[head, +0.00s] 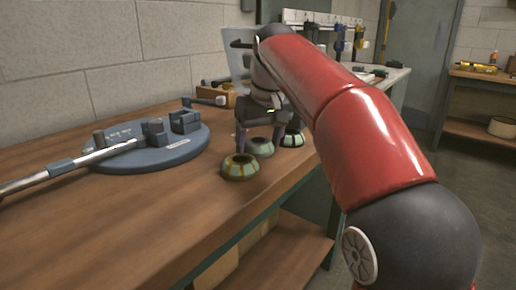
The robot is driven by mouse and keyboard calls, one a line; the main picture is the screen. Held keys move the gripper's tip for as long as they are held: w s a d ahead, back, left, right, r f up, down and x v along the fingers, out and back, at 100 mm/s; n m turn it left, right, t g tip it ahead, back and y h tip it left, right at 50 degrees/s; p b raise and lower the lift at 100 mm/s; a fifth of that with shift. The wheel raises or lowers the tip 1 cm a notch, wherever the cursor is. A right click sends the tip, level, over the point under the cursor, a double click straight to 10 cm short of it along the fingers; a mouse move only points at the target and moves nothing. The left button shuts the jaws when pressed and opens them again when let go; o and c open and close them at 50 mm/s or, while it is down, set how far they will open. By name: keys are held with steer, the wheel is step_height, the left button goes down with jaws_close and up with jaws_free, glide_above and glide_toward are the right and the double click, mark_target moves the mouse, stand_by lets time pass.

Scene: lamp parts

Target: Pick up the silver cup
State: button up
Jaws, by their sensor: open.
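Three small round cups stand in a slanting row on the wooden workbench (110,235) in the head view. The silver cup (260,148) is the middle one, pale grey-green with a dark opening. My gripper (261,138) is open and points down over the silver cup. Its fingers appear on either side of that cup. Whether they touch it cannot be told. The arm and gripper hide what lies directly behind.
A round blue-grey base (150,155) with blocks and a long silver rod (65,168) lies to the left. A hammer (205,100) and a wooden box (217,94) are behind. The bench's front left is clear. A wall closes the back.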

steer(key=c, duration=0.7)
steer(key=shift+r, duration=0.1)
steer(key=shift+c, duration=0.2)
